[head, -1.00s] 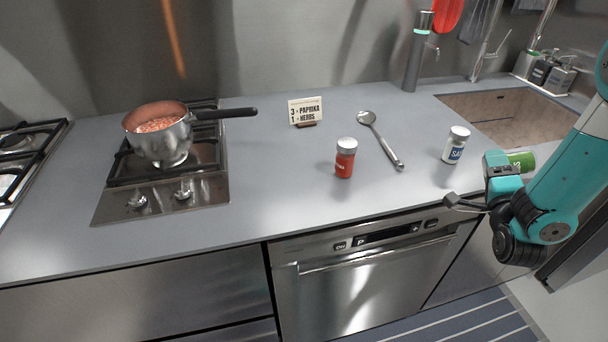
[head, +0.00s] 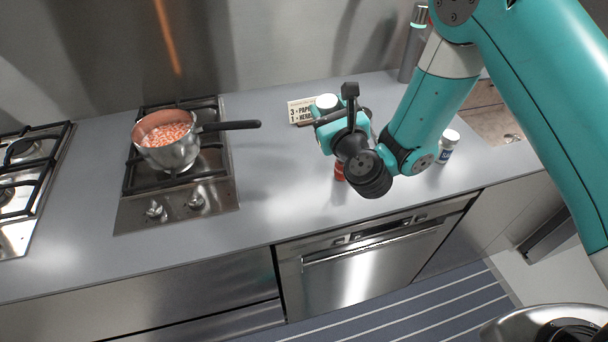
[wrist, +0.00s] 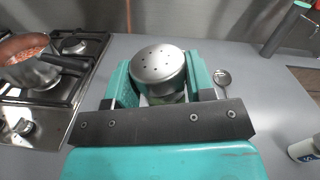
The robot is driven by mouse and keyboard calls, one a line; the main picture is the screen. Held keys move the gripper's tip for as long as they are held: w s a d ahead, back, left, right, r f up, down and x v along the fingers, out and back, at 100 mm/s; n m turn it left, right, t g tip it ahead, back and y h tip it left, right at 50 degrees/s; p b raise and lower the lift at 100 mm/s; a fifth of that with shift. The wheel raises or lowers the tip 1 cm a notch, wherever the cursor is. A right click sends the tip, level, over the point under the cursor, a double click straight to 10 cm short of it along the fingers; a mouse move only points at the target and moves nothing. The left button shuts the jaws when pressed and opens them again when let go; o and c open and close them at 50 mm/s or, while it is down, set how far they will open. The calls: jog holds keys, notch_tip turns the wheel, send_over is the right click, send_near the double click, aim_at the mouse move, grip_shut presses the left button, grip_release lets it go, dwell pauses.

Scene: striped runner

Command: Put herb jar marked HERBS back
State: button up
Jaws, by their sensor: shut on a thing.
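My gripper (head: 336,120) is shut on the herb jar, above the counter near the recipe card. The jar's pale lid (head: 326,101) shows above the jaws in the head view; its marking is hidden. In the wrist view the jar's silver perforated lid (wrist: 158,64) stands between the two teal fingers of my gripper (wrist: 162,82), with a little green below it. A red jar (head: 340,172) is on the counter, mostly hidden behind my gripper. A white-lidded jar with a blue label (head: 447,146) stands to the right, partly behind my arm.
A pot (head: 170,152) of red-orange food sits on the hob at left, its handle pointing right. The card (head: 299,112) is partly covered by my gripper. A spoon (wrist: 222,79) lies to the right in the wrist view. The counter between hob and gripper is clear.

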jog(key=s+a+r+m+g+y+p, duration=0.1)
jog(key=s+a+r+y+p, duration=0.1)
jog(key=a+r, duration=0.25)
jog(key=shift+a+f+b, duration=0.15)
jog(key=shift+f+b, duration=4.1)
jog(key=shift+f, duration=0.75)
jog(key=shift+a+f+b, duration=0.15)
jog(key=shift+f+b, duration=4.05)
jog(key=shift+f, duration=0.75)
jog(key=shift+f, duration=0.15)
jog(key=o, duration=0.9)
jog(key=shift+o, duration=0.2)
